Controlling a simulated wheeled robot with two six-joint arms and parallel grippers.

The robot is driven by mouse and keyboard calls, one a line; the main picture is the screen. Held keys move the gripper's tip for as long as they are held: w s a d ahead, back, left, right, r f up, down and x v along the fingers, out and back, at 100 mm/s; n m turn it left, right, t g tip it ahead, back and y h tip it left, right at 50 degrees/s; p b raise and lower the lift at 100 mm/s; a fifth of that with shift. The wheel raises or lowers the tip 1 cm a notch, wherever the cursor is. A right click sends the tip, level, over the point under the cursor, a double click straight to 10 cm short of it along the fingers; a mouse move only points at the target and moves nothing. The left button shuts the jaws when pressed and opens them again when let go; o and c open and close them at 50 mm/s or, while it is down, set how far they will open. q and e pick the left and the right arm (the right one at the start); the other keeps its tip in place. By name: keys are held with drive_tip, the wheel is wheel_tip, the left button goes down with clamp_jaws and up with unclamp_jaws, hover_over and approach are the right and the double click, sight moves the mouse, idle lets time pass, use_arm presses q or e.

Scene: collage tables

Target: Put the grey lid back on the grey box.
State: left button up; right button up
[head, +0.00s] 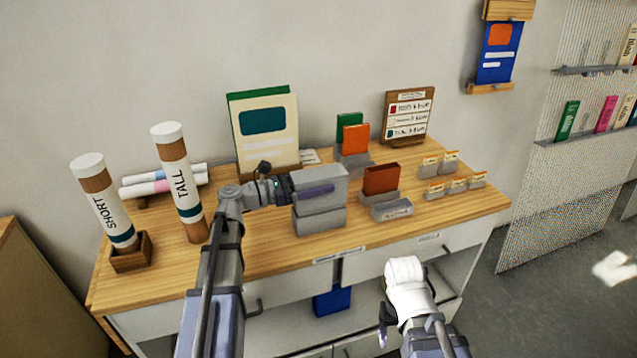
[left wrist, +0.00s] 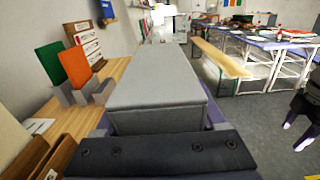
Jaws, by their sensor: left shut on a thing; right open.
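The grey lid (head: 322,178) is in my left gripper (head: 314,191), whose purple fingers are shut on it from the left. The grey box (head: 320,221) stands on the wooden table directly below the lid. The lid looks level and lined up over the box; whether it touches the box or hovers just above is hard to tell. In the left wrist view the grey lid (left wrist: 155,75) fills the middle and hides the box. My right gripper (head: 384,328) is open and empty, low in front of the table, and only partly visible.
Right of the box, a dark red card (head: 381,178) stands in a grey holder with a grey label block (head: 391,210) before it. A cream book (head: 265,132) stands behind. The TALL tube (head: 180,185) and SHORT tube (head: 104,205) stand at left. The table's front is mostly clear.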

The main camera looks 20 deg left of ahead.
use_arm(q)
wheel_tip(320, 180, down, 2)
drive_tip(key=shift+b, duration=0.85)
drive_tip(key=o, duration=1.3)
drive_tip(key=shift+v, duration=3.9)
